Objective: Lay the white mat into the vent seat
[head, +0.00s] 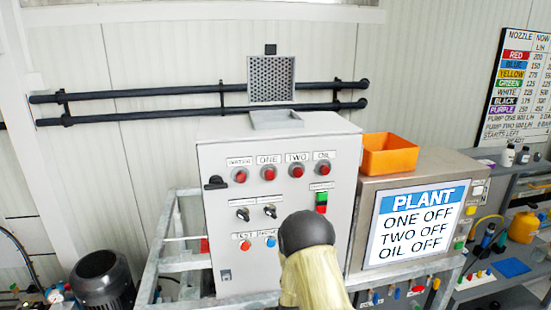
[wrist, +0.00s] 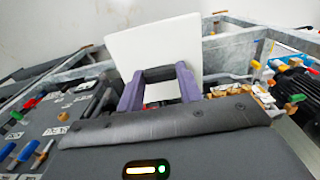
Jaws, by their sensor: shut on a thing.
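In the wrist view the white mat (wrist: 155,45) is a flat, pale, square sheet standing up beyond the purple fingers. My gripper (wrist: 160,78) is shut on its near edge; the fingers hide part of that edge. The head view shows neither the mat nor the fingers, only my arm low in the middle. A shallow grey square frame (head: 276,119) lies on top of the control cabinet, below a mesh vent panel (head: 271,80) standing against the wall. This frame looks like the vent seat, and its inside appears empty. I cannot see it for certain in the wrist view.
The grey control cabinet (head: 220,256) has buttons and switches on its front. An orange bin (head: 388,158) stands on the plant cabinet to the right. Two dark pipes (head: 180,114) run along the wall behind. The cabinet top beside the frame is clear.

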